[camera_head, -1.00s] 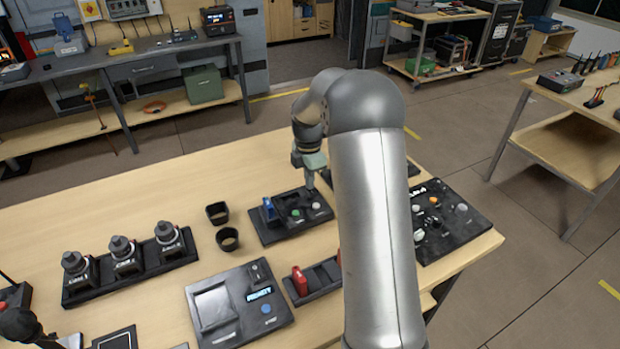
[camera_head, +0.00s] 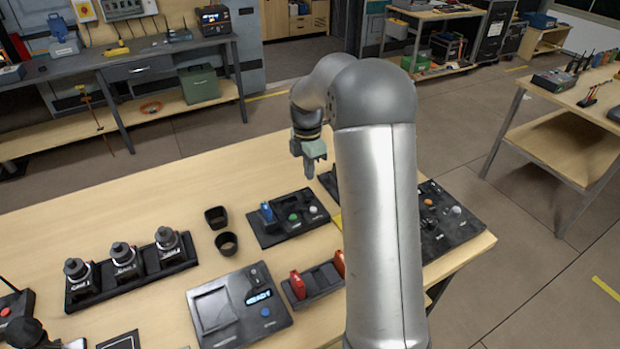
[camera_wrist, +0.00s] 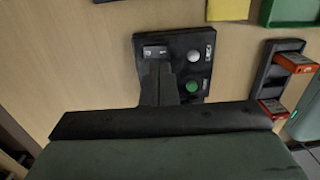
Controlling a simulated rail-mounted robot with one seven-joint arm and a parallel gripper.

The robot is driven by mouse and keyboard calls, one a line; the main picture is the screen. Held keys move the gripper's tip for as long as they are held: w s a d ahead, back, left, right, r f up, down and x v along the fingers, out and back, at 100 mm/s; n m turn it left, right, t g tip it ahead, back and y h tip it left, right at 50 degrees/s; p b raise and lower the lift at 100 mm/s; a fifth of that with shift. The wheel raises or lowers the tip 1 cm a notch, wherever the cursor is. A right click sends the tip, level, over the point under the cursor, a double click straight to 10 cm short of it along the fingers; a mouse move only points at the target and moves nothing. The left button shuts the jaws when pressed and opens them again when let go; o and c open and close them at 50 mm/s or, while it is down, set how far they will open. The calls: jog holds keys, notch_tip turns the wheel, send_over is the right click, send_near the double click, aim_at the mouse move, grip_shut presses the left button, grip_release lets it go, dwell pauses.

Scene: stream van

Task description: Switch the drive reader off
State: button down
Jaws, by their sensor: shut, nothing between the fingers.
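A black panel unit (camera_head: 268,236), which I take for the drive reader, lies on the wooden bench. A blue drive (camera_head: 268,212) stands upright at its left. It has a green button (camera_head: 293,218) and a white round knob or lamp (camera_head: 313,210). In the wrist view the unit shows a small rocker switch (camera_wrist: 155,50), the white knob (camera_wrist: 195,56) and the green button (camera_wrist: 192,87). My gripper (camera_head: 310,174) is shut and empty, above and behind the unit's back right corner. In the wrist view my fingers (camera_wrist: 158,68) overlap the unit just below the rocker. The rocker's position is unclear.
A grey console (camera_head: 235,320) with a lit display reading READY stands in front. A rack (camera_head: 318,284) with red drives is beside it. Two black cups (camera_head: 227,243) stand to the left, and a knobbed board (camera_head: 450,235) to the right. The bench behind the unit is clear.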

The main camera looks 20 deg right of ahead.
notch_tip(320, 180, up, 8)
jog(key=shift+w+b, duration=0.25)
jog(key=shift+b, duration=0.1)
jog(key=shift+a, duration=0.15)
jog(key=s+a+r+m, duration=0.1)
jog(key=s+a+m, duration=0.3)
jog(key=s, duration=0.2)
jog(key=s+a+r+m, duration=0.1)
jog(key=s+a+m, duration=0.25)
jog(key=s, duration=0.35)
jog(key=s+a+f+m, duration=0.2)
jog(key=s+m, duration=0.3)
jog(key=s, duration=0.4)
jog(key=s+a+f+m+t, duration=0.1)
jog(key=s+f+m, duration=0.4)
jog(key=s, duration=0.5)
jog(key=shift+s+a+m, duration=0.15)
jog(key=shift+a+m, duration=0.4)
jog(key=shift+m, duration=0.2)
